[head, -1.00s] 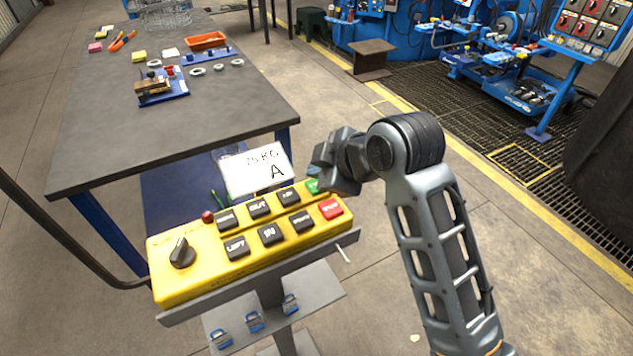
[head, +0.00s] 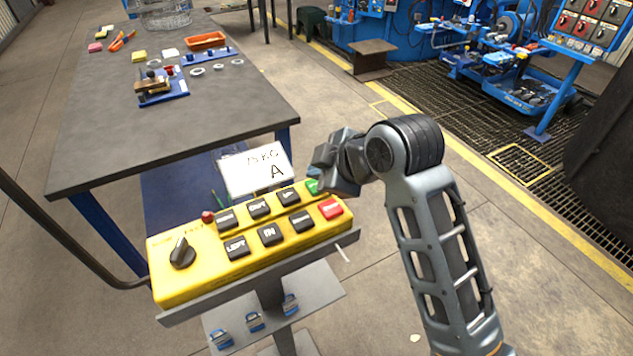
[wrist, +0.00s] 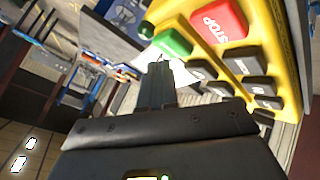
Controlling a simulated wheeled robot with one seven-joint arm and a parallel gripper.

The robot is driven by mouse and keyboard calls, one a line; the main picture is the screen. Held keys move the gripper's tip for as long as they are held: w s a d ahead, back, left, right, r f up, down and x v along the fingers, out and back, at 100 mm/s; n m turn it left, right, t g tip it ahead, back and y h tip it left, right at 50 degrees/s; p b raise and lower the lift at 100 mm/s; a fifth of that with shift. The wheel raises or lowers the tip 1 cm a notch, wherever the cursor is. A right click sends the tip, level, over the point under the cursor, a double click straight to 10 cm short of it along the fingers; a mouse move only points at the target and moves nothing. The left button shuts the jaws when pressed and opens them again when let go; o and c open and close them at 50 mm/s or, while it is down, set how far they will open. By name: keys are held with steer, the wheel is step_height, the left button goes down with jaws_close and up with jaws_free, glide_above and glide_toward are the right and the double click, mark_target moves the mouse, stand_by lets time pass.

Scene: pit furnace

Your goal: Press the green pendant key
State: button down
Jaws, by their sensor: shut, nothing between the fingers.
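The yellow pendant box (head: 200,275) lies tilted on a grey stand. Its green key (head: 313,186) is at the far right end, beyond the red key (head: 331,208), and is partly hidden by my gripper (head: 325,182). In the wrist view the green key (wrist: 173,42) shows beside the red STOP key (wrist: 218,20). My gripper (wrist: 156,68) is shut and empty, with its fingertips just short of the green key in that picture. I cannot tell whether they touch it.
Several black keys (head: 268,233) and a black rotary knob (head: 182,252) are on the box. A white card (head: 256,170) marked A stands behind it. A dark workbench (head: 180,130) is behind at left.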

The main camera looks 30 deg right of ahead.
steer(key=shift+f, duration=0.3)
steer(key=shift+f, duration=0.45)
stand_by(0.7)
steer(key=shift+r, duration=0.1)
steer(key=shift+r+p, duration=0.8)
steer(key=shift+r, duration=2.5)
